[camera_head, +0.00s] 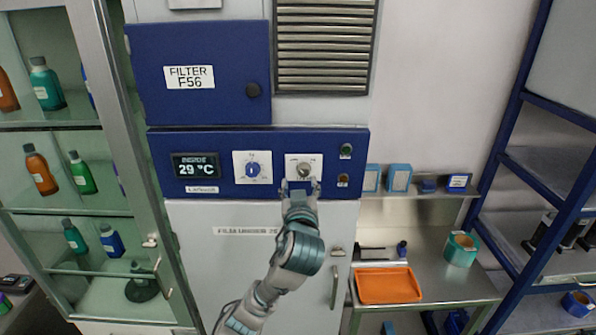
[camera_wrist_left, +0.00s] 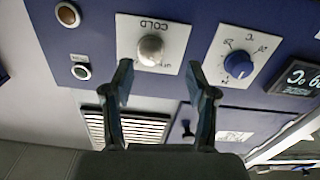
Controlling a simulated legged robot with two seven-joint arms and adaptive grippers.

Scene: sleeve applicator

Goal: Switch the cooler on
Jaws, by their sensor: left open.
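The blue control panel (camera_head: 225,140) is on the front of the white cabinet. Its right white plate carries a silver knob (camera_head: 303,171); in the left wrist view this knob (camera_wrist_left: 151,48) sits on a plate lettered "COLD". My left gripper (camera_head: 300,186) is just below and in front of that knob. In the left wrist view my left gripper (camera_wrist_left: 161,78) is open, its fingers spread to either side below the knob and nothing between them. A blue dial (camera_head: 252,170), also in the left wrist view (camera_wrist_left: 238,65), is beside it. The display (camera_head: 196,166) reads 29 °C. My right gripper is not in view.
Two round fittings, one dark green (camera_head: 346,151) and one brownish (camera_head: 343,180), sit right of the knob. A filter door (camera_head: 200,100) and vent (camera_head: 323,45) are above. A glass cabinet (camera_head: 150,240) stands left. An orange tray (camera_head: 388,286) lies on the bench at right.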

